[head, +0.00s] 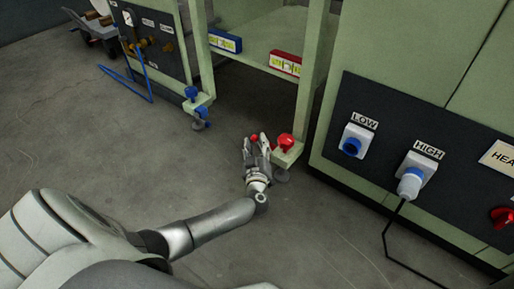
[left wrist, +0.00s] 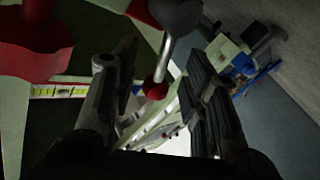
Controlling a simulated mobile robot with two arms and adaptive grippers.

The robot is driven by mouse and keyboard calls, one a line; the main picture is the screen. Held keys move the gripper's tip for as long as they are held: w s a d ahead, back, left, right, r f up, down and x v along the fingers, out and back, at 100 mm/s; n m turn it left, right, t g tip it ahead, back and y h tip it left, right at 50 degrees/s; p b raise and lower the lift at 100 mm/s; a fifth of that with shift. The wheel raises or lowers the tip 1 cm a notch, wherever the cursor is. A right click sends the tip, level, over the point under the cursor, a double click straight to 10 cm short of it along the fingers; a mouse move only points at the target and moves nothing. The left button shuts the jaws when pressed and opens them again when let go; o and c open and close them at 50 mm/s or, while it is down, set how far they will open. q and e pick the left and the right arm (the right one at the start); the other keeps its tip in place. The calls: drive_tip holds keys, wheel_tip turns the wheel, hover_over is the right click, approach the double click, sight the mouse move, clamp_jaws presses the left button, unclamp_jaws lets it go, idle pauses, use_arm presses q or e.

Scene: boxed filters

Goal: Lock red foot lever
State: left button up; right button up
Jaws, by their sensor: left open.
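The red foot lever has a red knob (head: 285,142) on top of a pale green foot bracket (head: 287,156) at the base of the green frame. A small red ball tip (head: 254,138) shows by the fingertips of my left gripper (head: 259,143). In the left wrist view, the red ball (left wrist: 155,88) ends a grey metal rod (left wrist: 164,58) and appears between the two open fingers of the left gripper (left wrist: 160,80). Whether the fingers touch it cannot be told. A large red part (left wrist: 30,45) fills the upper left there. My right gripper is not in view.
A blue foot lever (head: 192,93) sits on the other frame foot, farther back. Blue and red labelled boxes (head: 225,41) (head: 285,63) lie on the frame's shelf. A dark panel with LOW and HIGH sockets (head: 418,172) stands at right. The floor around my arm is clear.

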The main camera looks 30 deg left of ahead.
use_arm(q)
drive_tip(key=shift+w+a, duration=0.3)
drive_tip(key=shift+w, duration=0.2)
drive_tip(key=shift+c, duration=0.5)
clamp_jaws()
